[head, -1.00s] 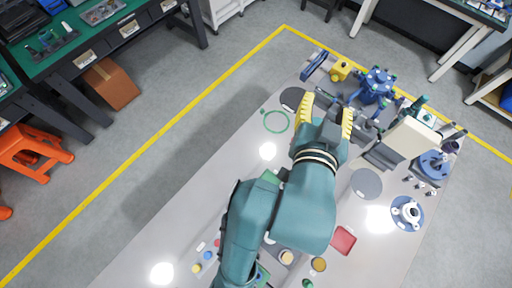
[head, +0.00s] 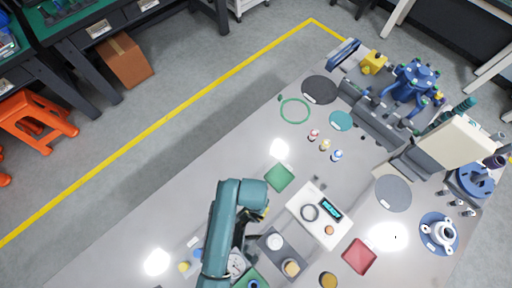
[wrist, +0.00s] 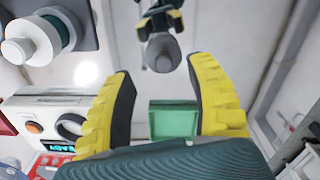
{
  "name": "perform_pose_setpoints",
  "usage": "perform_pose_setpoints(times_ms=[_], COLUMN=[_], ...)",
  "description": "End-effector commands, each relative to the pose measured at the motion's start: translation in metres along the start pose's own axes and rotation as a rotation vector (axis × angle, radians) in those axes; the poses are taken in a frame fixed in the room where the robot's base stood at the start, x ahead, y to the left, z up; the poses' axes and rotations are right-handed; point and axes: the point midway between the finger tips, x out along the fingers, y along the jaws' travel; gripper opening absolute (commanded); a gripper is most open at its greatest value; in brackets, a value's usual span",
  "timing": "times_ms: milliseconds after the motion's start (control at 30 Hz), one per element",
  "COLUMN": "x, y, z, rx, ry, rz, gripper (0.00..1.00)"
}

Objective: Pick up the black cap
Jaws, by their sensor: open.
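My gripper (head: 262,213) is low in the head view, partly hidden by my arm. In the wrist view, its two yellow ribbed fingers (wrist: 168,105) stand wide apart with nothing held between them. A green square tray (wrist: 174,119) shows beyond the gap, and appears as a green square (head: 279,178) in the head view, just up and right of my gripper. I cannot make out a black cap for certain in either view. Small dark specks (head: 319,184) lie by the white device, too small to tell.
A white device (head: 303,222) with a lit display stands right of my gripper; it also shows in the wrist view (wrist: 30,105). Small red, yellow and blue-topped pieces (head: 325,145) stand behind. A red tray (head: 359,256) lies at right. The left table edge is clear.

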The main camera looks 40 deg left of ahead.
Motion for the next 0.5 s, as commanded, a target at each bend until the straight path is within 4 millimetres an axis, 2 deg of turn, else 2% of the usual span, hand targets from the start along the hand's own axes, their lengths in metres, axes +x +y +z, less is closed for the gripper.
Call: perform_pose_setpoints(times_ms=[167, 300, 400, 500], x=[0.019, 0.044, 0.059, 0.065], y=[0.000, -0.002, -0.002, -0.002], z=[-0.003, -0.012, -0.012, -0.012], rx=[0.000, 0.000, 0.000, 0.000], ry=[0.001, 0.001, 0.000, 0.002], rz=[0.000, 0.000, 0.000, -0.001], gripper=[0.56, 0.56, 0.56, 0.56])
